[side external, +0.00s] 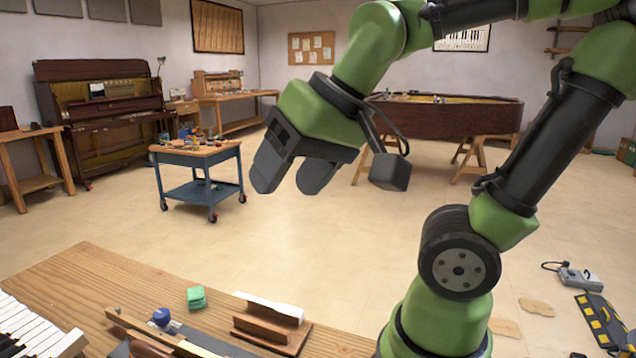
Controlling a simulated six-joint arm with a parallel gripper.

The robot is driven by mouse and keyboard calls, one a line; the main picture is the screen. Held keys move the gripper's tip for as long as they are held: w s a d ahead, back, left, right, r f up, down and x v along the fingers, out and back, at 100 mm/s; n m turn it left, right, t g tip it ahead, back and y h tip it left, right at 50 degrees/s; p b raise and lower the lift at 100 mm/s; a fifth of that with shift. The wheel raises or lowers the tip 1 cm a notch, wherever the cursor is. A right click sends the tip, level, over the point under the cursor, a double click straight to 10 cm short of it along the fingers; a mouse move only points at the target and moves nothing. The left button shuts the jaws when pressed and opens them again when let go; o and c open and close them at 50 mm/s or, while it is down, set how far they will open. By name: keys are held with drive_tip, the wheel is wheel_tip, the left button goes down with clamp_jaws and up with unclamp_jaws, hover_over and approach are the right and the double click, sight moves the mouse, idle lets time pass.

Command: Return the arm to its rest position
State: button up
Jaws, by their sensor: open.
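My green and black arm stands at the right of the side external view. My gripper (291,189) hangs in the air near the middle of the view, pointing down and to the left. Its two dark fingers are apart, with nothing between them. It is above the level of the wooden workbench (90,275) and touches nothing that I can see. Piano keys (28,328) lie on the bench at the lower left, partly cut off by the frame edge.
The bench holds a green block (196,297), a blue-capped item (161,316) and a wooden holder (271,328). Behind stand a tool cart (197,190), an upright piano (100,110) and a piano body on trestles (450,115). Floor between is clear.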

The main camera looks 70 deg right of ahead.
drive_tip(key=shift+s+a+f+n+t+y, duration=0.1)
drive_tip(key=shift+s+a+n+t+y, duration=0.1)
drive_tip(key=shift+s, duration=0.4)
drive_tip(key=shift+s+a+f+n+t+y, duration=0.1)
drive_tip(key=shift+s+a+n, duration=0.05)
drive_tip(key=shift+s, duration=0.45)
drive_tip(key=shift+s+a+n+t+y, duration=0.1)
drive_tip(key=shift+s+a+n, duration=0.1)
drive_tip(key=shift+s, duration=0.4)
